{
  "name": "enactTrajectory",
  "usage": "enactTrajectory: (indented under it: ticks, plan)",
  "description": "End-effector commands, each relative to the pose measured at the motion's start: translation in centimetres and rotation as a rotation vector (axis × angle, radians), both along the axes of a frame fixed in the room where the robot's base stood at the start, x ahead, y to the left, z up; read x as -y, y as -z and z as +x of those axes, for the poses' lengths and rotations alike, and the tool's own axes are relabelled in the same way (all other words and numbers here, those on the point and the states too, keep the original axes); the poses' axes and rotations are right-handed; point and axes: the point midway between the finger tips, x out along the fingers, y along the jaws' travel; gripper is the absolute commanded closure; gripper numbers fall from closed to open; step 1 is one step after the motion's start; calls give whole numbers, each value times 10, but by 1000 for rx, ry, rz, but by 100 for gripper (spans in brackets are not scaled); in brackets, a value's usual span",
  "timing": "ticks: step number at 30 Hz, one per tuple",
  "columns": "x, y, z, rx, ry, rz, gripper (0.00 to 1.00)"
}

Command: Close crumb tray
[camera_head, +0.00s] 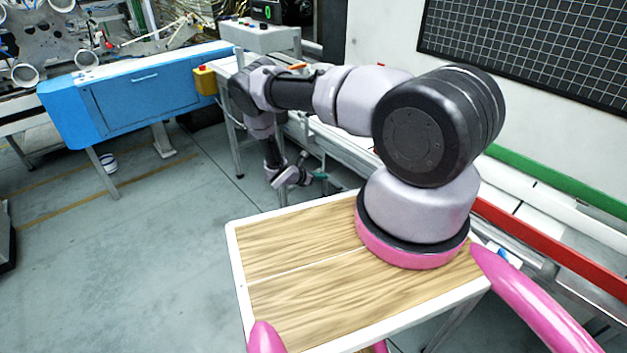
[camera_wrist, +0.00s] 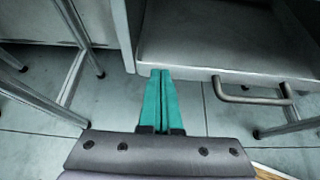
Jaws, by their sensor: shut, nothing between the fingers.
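The crumb tray (camera_wrist: 225,72) is a grey metal tray with a bar handle (camera_wrist: 252,96) on its front. In the wrist view it fills the upper right, and its flat inside shows from above, so it appears to stick out. My gripper (camera_wrist: 161,73) has teal fingers, shut together and empty. The fingertips are at the left part of the tray's front edge, left of the handle. I cannot tell whether they touch it. In the head view my gripper (camera_head: 320,175) is low beside the machine line, and I cannot make out the tray there.
Metal legs (camera_wrist: 75,60) stand left of the tray in the wrist view. A blue cabinet (camera_head: 140,92) stands at the left in the head view, with a grey control box (camera_head: 260,37) near it. The grey floor (camera_head: 150,240) at the left is largely clear.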

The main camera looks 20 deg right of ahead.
Motion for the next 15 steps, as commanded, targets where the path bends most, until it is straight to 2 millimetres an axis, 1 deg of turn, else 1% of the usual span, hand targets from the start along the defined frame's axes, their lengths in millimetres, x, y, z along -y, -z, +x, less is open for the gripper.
enactTrajectory:
  ticks: [4,13,15]
  plan:
    - [6,0,2,1,0,0,100]
    - [6,0,2,0,0,0,100]
    - [9,0,3,1,0,0,100]
